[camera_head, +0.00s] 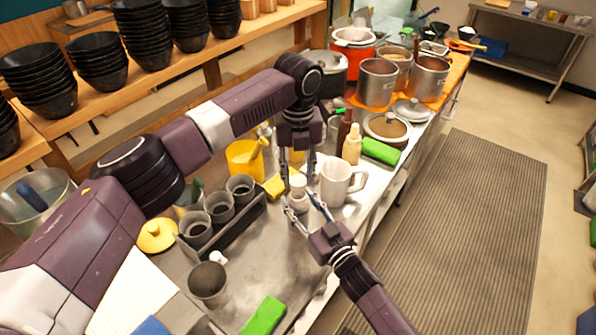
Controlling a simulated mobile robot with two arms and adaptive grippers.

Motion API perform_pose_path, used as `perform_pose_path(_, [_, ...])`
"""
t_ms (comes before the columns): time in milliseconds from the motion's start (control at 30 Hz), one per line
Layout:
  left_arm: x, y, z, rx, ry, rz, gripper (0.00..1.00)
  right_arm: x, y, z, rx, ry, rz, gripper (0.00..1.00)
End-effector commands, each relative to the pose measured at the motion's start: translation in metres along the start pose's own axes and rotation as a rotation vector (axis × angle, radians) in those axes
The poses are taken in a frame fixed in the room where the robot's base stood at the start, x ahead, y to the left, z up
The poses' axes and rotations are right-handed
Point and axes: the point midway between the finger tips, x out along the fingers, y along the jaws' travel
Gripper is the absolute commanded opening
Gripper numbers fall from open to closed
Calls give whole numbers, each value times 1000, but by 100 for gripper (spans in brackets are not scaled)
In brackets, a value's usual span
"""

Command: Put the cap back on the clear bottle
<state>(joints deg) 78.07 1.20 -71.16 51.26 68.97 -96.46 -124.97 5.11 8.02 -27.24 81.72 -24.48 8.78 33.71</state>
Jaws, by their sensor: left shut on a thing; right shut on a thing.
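A small pale bottle (299,203) stands near the middle of the metal counter, in front of the white mug. My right gripper (306,208) reaches in from the lower right, its fingers around the bottle's body and shut on it. A whitish cap (298,181) is at the top of the bottle. My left gripper (299,179) points down from above, its fingers on either side of the cap and shut on it. The cap is right over the bottle's mouth; I cannot tell whether it is seated or a small gap remains.
A white mug (336,184) stands close to the right of the bottle. A dark rack with several grey cups (221,208) is to the left. A cream squeeze bottle (352,146) and a green block (380,151) are behind. A grey cup (208,281) stands in front; the counter between is clear.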

Motion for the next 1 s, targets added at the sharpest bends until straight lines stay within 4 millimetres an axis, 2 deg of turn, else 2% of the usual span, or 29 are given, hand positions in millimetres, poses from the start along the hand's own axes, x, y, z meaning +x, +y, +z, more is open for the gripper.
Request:
perform_pose_path(533, [2, 0, 0, 0, -1, -1, 22, 0, 0, 0, -1, -1, 1, 0])
perform_pose_path(833, [18, 0, 0, -1, 0, 0, 22, 0, 0, 0, -1, -1, 1, 0])
perform_pose_path(1000, [19, 0, 0, -1, -1, -1, 22, 0, 0, 1, -1, -1, 1, 0])
